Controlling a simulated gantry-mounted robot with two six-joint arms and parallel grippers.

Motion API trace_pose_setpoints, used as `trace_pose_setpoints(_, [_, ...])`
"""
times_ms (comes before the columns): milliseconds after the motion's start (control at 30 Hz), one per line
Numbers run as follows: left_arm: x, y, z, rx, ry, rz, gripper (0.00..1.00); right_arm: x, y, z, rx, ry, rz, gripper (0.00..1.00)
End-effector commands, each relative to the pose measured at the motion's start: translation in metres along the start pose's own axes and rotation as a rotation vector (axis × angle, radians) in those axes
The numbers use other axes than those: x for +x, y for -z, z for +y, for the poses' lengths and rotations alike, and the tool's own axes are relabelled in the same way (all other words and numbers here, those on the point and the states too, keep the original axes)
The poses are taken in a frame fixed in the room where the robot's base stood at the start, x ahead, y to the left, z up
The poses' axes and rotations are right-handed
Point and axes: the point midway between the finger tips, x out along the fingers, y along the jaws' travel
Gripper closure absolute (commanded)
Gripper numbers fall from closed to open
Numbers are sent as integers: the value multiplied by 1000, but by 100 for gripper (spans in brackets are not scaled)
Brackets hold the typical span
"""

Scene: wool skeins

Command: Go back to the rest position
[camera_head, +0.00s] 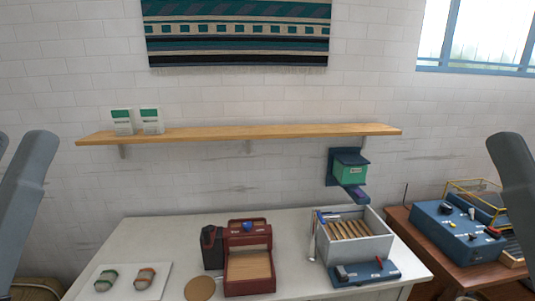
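Grey links of my two arms show at the left and right edges of the head view. Neither gripper is in view, so I cannot see what either one holds. Two grey skeins lie side by side on a white board at the table's front left. One skein (106,280) has a green band and the other skein (144,279) has an orange band. The white board (89,271) lies flat on the pale table (190,232).
A red-brown box (250,286), a dark device (212,247) and a round disc (200,288) stand mid-table. A white crate (379,248) and a blue tray (380,271) are at right. A blue machine (445,232) sits on a side table. A shelf (250,132) spans the wall.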

Motion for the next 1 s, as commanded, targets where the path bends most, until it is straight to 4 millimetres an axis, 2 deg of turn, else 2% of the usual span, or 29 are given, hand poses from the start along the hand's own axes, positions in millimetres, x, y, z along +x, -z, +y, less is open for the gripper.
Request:
trace_pose_setpoints(33, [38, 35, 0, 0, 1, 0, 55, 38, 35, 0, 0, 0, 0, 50])
trace_pose_setpoints(100, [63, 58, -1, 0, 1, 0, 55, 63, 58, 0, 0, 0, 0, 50])
trace_pose_setpoints(300, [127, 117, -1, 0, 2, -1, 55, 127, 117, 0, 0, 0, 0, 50])
trace_pose_setpoints(400, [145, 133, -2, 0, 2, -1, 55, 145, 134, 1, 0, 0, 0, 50])
trace_pose_setpoints(533, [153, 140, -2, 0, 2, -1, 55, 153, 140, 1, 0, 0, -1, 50])
trace_pose_setpoints(1000, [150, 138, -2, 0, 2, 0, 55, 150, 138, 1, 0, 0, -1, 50])
